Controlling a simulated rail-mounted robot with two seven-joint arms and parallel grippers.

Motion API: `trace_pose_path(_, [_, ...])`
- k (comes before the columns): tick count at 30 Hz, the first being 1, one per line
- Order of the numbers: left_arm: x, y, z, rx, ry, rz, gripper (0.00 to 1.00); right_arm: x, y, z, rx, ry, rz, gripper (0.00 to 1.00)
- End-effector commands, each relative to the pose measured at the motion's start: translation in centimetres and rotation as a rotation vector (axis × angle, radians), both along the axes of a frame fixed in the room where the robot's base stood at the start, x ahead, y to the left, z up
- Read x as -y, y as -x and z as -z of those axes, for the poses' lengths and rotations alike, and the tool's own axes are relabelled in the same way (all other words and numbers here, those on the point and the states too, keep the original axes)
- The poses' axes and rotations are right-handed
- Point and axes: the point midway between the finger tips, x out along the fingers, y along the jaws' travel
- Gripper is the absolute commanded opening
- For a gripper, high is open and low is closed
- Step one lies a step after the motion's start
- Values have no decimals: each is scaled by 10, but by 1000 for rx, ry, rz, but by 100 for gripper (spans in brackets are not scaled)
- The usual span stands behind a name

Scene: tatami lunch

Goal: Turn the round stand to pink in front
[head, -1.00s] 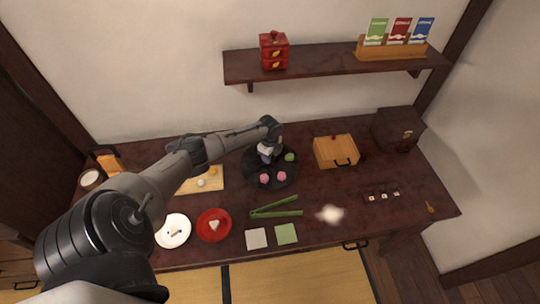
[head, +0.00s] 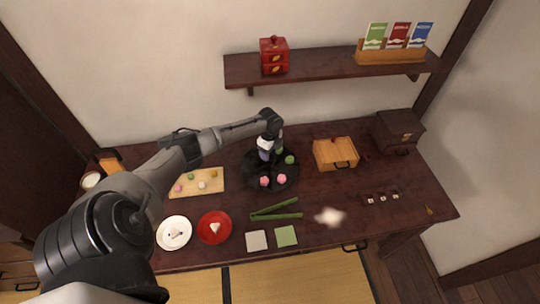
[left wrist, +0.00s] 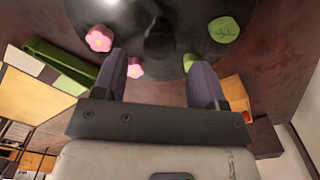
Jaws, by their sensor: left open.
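The round stand (head: 256,184) is a dark disc on the table, with two pink flower sweets (head: 282,179) on its front part and a green leaf sweet (head: 289,160) at its right. My left gripper (head: 268,157) is over the back part of the stand. In the left wrist view its two fingers (left wrist: 161,88) are apart with nothing held between them. The stand (left wrist: 195,22), a pink sweet (left wrist: 99,38) and the green leaf sweet (left wrist: 223,29) also show there, with a dark central knob (left wrist: 159,38). My right gripper is not in view.
Green tongs (head: 275,212), a red plate (head: 214,227) and a white plate (head: 174,232) lie in front. A wooden board (head: 210,187) with small sweets is at left. A wooden box (head: 335,153) stands close at right. A shelf (head: 330,66) hangs above the back.

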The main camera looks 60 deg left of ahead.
Motion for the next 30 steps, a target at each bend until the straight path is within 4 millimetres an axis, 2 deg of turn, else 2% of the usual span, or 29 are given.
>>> trace_pose_path(1, [0,0,-13,2,-2,2,65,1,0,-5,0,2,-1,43])
trace_pose_path(3, [-1,0,-27,1,-3,1,65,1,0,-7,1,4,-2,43])
trace_pose_path(12, [0,0,-72,0,-1,0,65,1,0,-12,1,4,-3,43])
trace_pose_path(19, [0,0,-86,0,0,0,65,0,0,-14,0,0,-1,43])
trace_pose_path(30, [0,0,-88,0,0,0,65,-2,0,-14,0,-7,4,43])
